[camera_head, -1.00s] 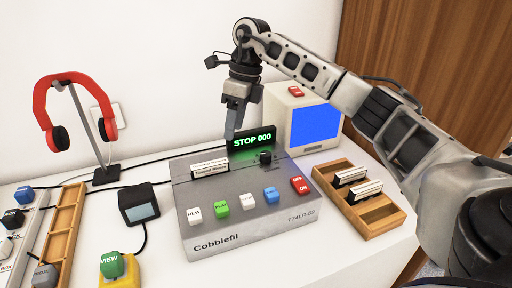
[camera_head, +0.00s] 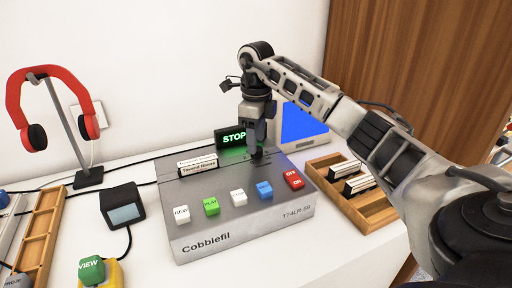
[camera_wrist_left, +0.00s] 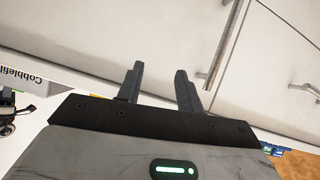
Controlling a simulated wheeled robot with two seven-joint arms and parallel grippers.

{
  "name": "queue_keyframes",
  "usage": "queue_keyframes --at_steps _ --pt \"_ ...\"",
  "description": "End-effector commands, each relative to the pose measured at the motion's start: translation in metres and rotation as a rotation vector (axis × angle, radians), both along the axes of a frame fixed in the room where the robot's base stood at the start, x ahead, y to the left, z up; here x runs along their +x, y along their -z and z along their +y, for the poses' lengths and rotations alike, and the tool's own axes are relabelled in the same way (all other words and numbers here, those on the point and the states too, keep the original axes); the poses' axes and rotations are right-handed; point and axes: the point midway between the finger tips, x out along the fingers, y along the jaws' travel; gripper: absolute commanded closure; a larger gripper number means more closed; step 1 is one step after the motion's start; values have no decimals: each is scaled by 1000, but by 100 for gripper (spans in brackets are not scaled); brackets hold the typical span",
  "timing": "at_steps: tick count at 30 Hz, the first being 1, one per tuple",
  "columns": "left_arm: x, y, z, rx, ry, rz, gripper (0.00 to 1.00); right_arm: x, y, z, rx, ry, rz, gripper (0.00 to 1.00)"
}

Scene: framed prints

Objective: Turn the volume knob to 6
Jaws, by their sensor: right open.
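The grey Cobblefil deck (camera_head: 245,222) sits on the white table with REW, PLAY, STOP and blue buttons and a red ON/OFF switch along its front. Its display (camera_head: 233,137) reads STOP, with the rest covered by my right gripper. My right gripper (camera_head: 257,154) points down at the rear right of the deck top, open, at the small black volume knob. The fingers hide most of the knob, so its setting and any contact cannot be read. My left gripper (camera_wrist_left: 158,70) shows only in the left wrist view, open and empty, in front of white cabinet fronts.
A monitor with a blue screen (camera_head: 301,121) stands behind my right arm. A wooden tray (camera_head: 322,176) with cassettes is right of the deck. A small black screen box (camera_head: 122,206), a green VIEW button (camera_head: 91,270) and red headphones (camera_head: 84,122) on a stand are left.

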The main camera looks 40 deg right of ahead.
Motion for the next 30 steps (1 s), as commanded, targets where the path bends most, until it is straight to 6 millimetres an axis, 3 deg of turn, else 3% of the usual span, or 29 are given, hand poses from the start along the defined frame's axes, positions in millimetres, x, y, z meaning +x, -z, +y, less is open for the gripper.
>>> queue_keyframes --at_steps 6,16,21,30 --pt "0 2 0 0 1 0 64 0 21 0 1 0 0 50" --pt "0 2 0 2 3 0 64 0 23 0 1 -1 -2 50" --pt "-1 2 -1 2 5 0 64 0 23 0 2 -1 -1 95" --pt "-1 -1 -1 1 4 1 64 0 22 0 1 20 0 94"
